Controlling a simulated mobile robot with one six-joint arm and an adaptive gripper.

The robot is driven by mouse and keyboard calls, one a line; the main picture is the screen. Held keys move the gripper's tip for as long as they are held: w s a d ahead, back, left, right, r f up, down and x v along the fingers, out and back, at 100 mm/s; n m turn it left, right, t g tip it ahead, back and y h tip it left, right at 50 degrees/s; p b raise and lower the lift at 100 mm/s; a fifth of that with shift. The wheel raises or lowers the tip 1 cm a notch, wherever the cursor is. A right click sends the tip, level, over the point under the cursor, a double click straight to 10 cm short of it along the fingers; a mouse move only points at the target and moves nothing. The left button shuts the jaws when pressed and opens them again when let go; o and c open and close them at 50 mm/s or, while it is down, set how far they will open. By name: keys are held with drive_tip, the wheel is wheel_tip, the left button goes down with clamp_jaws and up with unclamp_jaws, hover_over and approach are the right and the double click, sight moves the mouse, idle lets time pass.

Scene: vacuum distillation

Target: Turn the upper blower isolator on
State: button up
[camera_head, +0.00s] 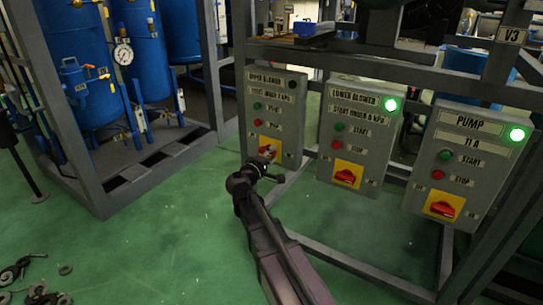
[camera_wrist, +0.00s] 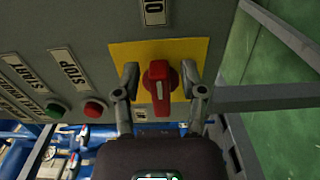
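The upper blower box (camera_head: 273,90) is the leftmost of three grey control boxes in the head view; its lamp (camera_head: 292,85) is dark. Its isolator is a red knob (camera_wrist: 160,84) on a yellow plate (camera_wrist: 120,52), seen close in the wrist view with its handle upright in that picture. My gripper (camera_wrist: 160,80) is open, one finger on each side of the knob, with small gaps that look clear of it. In the head view my gripper (camera_head: 264,160) is at the isolator and hides much of it.
The lower blower box (camera_head: 355,108) and the pump box (camera_head: 470,140) stand to the right, both with green lamps lit. Green start and red stop buttons (camera_wrist: 94,110) sit near the isolator. Grey frame bars (camera_wrist: 270,97) surround the boxes.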

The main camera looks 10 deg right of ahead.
drive_tip(key=shift+a, duration=0.1)
idle(0.3)
drive_tip(key=v, duration=1.2)
idle(0.4)
drive_tip(key=s+d+f+m+g+y+p, duration=0.5)
drive_tip(key=s+d+f+m+g+p, duration=0.1)
drive_tip(key=s+d+f+g, duration=0.3)
drive_tip(key=s+a+m+g+y+p, duration=0.2)
drive_tip(key=s+m+g+y+p, duration=0.15)
drive_tip(key=s+y, duration=0.45)
wheel_tip(320, 180, up, 39)
drive_tip(key=p, duration=3.8)
drive_tip(key=shift+w+a+f+n, duration=0.2)
drive_tip(key=shift+w+n, duration=0.05)
drive_tip(key=shift+n, duration=0.1)
